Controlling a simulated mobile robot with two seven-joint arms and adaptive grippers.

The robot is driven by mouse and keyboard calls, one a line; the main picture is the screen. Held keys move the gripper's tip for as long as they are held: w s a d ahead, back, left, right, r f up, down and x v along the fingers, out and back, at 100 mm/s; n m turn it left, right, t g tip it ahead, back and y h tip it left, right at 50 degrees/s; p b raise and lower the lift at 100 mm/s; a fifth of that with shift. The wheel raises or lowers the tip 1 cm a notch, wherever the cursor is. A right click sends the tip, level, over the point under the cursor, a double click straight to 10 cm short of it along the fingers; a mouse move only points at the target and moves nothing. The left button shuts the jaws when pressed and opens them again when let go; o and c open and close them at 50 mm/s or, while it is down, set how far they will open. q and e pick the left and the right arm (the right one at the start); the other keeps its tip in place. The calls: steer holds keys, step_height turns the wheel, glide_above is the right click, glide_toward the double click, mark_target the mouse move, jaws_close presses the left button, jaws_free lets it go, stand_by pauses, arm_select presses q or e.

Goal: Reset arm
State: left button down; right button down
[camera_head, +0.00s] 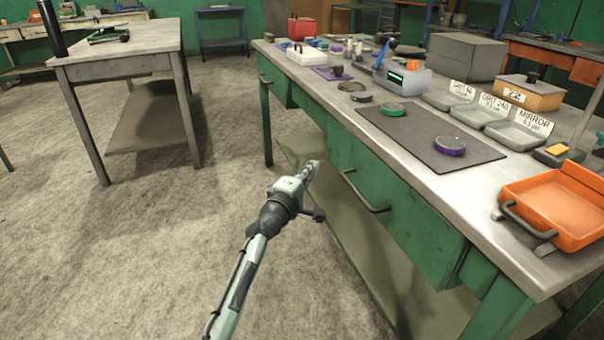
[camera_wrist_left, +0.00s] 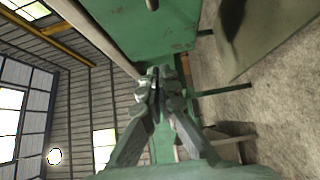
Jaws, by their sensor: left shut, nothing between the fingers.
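My left gripper (camera_head: 311,172) is in front of the green workbench (camera_head: 400,205), below the level of its top and over the open floor side. In the left wrist view my left gripper (camera_wrist_left: 157,92) has its fingers together with nothing between them. The green side of the workbench (camera_wrist_left: 150,35) is beyond the fingertips there. My right gripper does not show in either view.
On the bench top are an orange tray (camera_head: 560,205), a dark mat (camera_head: 430,135) with a green and a purple disc, and several grey trays with labels. Drawer handles (camera_head: 362,192) stick out of the bench front. A second table (camera_head: 120,60) stands at left. The floor between is clear.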

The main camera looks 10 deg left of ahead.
arm_select(q)
steer(key=s+a+f+m+g, duration=0.3)
steer(key=s+f+m+g, duration=0.6)
steer(key=s+f, duration=1.3)
steer(key=s+a+f+m+g+y, duration=0.1)
steer(key=s+a+f+m+g, duration=0.1)
steer(key=s, duration=0.5)
steer(key=s+a+f+m+g+y, duration=0.1)
steer(key=s+a+f+m+y, duration=0.1)
steer(key=s+f, duration=0.4)
steer(key=s+a+f+m+g+y, duration=0.1)
steer(key=s+a+f+m, duration=0.3)
steer(key=s, duration=0.5)
steer(key=shift+s+a+f+g+y, duration=0.35)
steer(key=shift+f+g, duration=0.2)
steer(key=shift+g, duration=0.25)
